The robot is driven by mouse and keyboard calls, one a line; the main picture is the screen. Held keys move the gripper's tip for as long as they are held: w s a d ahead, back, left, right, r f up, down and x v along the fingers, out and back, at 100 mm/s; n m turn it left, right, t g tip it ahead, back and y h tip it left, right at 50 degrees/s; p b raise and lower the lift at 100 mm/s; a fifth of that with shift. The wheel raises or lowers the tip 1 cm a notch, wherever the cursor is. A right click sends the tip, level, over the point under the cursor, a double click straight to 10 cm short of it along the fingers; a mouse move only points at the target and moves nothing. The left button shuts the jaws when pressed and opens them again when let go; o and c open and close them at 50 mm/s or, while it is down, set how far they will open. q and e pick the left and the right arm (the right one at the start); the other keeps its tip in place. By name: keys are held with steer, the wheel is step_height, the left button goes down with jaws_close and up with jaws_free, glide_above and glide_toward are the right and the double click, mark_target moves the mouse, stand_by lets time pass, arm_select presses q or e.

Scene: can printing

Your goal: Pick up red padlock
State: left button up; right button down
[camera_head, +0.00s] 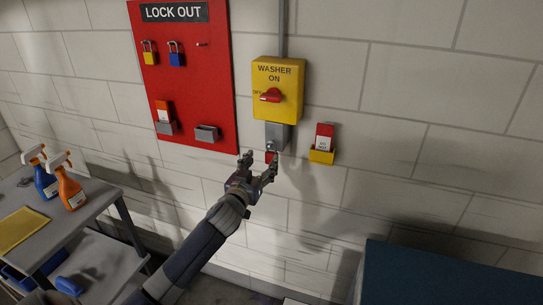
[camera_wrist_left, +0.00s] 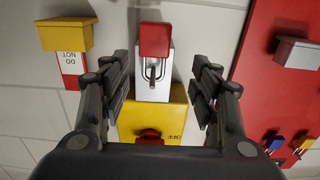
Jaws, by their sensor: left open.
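The red padlock (camera_head: 270,157) hangs by its shackle from the grey hasp (camera_head: 277,135) under the yellow washer switch box (camera_head: 279,85). In the head view, my left gripper (camera_head: 259,163) is open just in front of the padlock and partly hides it. In the left wrist view, which looks upside down, the red padlock (camera_wrist_left: 154,40) and its shackle show between and beyond the two spread fingers (camera_wrist_left: 160,78). The fingers appear apart from it, with nothing held. My right gripper is in neither view.
The red lock-out board (camera_head: 190,100) left of the box holds yellow and blue padlocks and tag holders. A yellow tag holder (camera_head: 321,156) is on the wall at right. A grey cart (camera_head: 95,214) with spray bottles stands at left, a dark blue surface (camera_head: 440,275) at lower right.

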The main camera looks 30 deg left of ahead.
mark_target(270, 155)
arm_select(q)
steer(key=shift+d+f+p+x, duration=0.15)
steer(key=shift+p+x, duration=0.15)
steer(key=shift+x, duration=0.6)
steer(key=shift+d+p+x, duration=0.1)
steer(key=shift+p+x, duration=0.15)
steer(key=shift+x, duration=0.65)
steer(key=shift+d+f+p+x, duration=0.15)
steer(key=shift+p+x, duration=0.15)
steer(key=shift+x, duration=0.6)
steer(key=shift+w, duration=0.1)
steer(key=shift+c, duration=0.6)
steer(key=c, duration=1)
